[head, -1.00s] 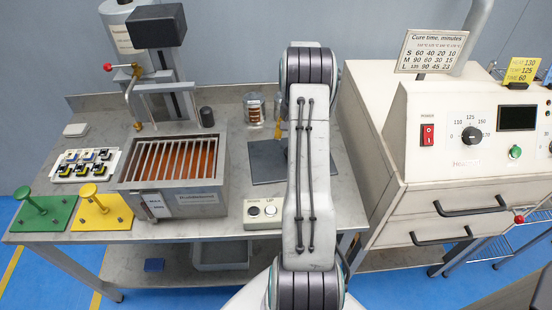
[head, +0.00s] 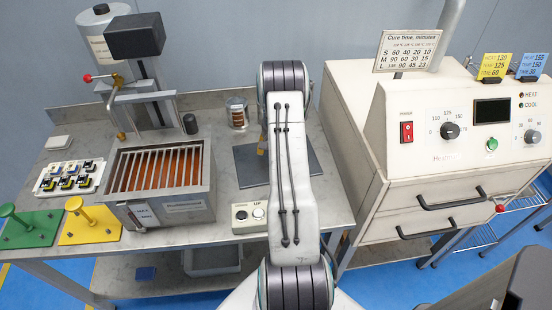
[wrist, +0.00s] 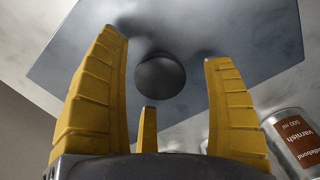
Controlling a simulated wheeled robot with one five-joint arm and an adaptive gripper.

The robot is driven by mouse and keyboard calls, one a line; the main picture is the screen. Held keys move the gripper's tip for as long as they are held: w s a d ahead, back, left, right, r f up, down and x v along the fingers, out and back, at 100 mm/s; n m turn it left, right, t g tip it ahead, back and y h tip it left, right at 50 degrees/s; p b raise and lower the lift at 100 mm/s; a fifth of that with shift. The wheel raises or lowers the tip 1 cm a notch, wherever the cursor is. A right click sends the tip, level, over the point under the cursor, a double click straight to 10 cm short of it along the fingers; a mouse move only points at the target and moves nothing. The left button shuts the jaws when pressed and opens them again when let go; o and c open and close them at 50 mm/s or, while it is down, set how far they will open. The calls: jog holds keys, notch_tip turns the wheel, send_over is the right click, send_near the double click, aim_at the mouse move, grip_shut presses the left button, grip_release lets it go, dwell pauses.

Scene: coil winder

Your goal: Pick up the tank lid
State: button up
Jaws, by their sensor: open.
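The tank lid is a flat dark grey plate (head: 250,168) with a round dark knob (wrist: 160,76). It lies on the bench right of the tank, partly hidden by my arm in the head view. In the wrist view the lid (wrist: 75,60) fills the upper middle. My gripper (wrist: 165,48) is open, with its yellow fingers spread around the knob. I see no clear contact between fingers and knob. In the head view only a bit of yellow finger shows beside my arm. The open tank (head: 165,212), with a slatted rack inside, stands left of the lid.
A varnish can (wrist: 296,140) stands near the right finger; it also shows behind the lid in the head view (head: 237,112). A two-button box (head: 249,217) sits at the bench's front edge. A large cream oven (head: 400,190) stands close on the right.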

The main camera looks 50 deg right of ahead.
jog(key=shift+f, duration=0.4)
jog(key=c, duration=1.4)
jog(key=shift+r, duration=0.1)
